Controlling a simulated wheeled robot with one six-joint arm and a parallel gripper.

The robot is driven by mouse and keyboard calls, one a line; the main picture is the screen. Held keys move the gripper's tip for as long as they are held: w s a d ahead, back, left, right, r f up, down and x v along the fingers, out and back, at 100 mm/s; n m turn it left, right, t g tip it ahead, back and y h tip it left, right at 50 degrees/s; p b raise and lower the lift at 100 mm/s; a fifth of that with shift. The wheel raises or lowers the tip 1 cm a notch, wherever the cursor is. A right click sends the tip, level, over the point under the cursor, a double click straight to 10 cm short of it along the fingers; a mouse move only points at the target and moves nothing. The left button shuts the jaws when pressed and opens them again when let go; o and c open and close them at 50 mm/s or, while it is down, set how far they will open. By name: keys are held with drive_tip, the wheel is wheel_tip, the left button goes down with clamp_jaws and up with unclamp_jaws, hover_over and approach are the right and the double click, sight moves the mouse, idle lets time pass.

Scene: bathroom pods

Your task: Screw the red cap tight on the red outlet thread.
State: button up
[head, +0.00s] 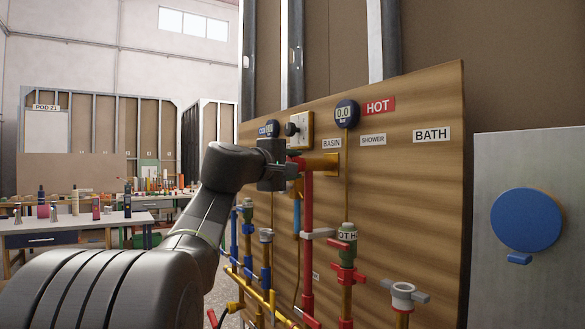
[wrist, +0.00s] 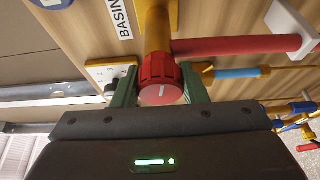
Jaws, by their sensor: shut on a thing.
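The red cap (wrist: 161,92) is ribbed, with a pale line on its face. It sits in line with the end of a brass outlet pipe (wrist: 154,28) in the wrist view. A narrower red part shows between cap and pipe; I cannot tell whether it is thread or cap rim, or how tight the cap is. My gripper (wrist: 160,77) has its green fingers on both sides of the cap, shut on it. In the head view my gripper (head: 286,163) is at the brass outlet (head: 322,164) under the BASIN label, and hides most of the cap.
A red pipe (head: 308,225) runs down beside the outlet, with a blue pipe (wrist: 238,73) near it. A white switch box (head: 300,130) is close above my gripper. A hot valve (head: 347,238) stands lower right. A grey panel with a blue disc (head: 526,219) is far right.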

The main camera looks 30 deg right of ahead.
drive_tip(key=shift+f+m+h+b, duration=0.1)
drive_tip(key=shift+m+h+b, duration=0.5)
drive_tip(key=shift+m+b, duration=1.6)
drive_tip(key=shift+n+b, duration=0.6)
drive_tip(key=shift+b, duration=0.15)
drive_tip(key=o, duration=0.8)
drive_tip(key=shift+o, duration=0.2)
